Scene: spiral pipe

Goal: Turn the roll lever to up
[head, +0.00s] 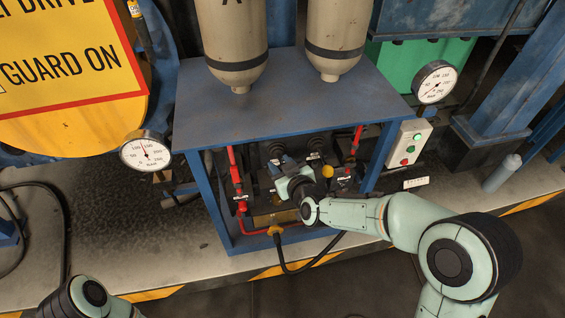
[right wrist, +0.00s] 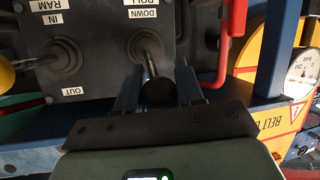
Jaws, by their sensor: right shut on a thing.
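The roll lever (right wrist: 152,66) rises from a rubber boot on a dark control panel (right wrist: 95,75) in the right wrist view. Its black ball knob (right wrist: 159,93) sits between the two fingers of my right gripper (right wrist: 158,92), which is shut on it. Labels reading ROLL and DOWN (right wrist: 143,13) show beside the boot; no UP label is visible. In the head view my right gripper (head: 279,168) reaches into the blue frame at the panel and hides the knob. My left arm shows only at the bottom left; its gripper is out of view.
A second lever (right wrist: 52,58), labelled RAM, IN and OUT, stands beside the roll lever. The blue frame (head: 219,215) and red pipes (head: 239,190) surround the panel. A button box (head: 409,143) and gauges (head: 146,151) flank it. A black hose (head: 300,268) hangs below.

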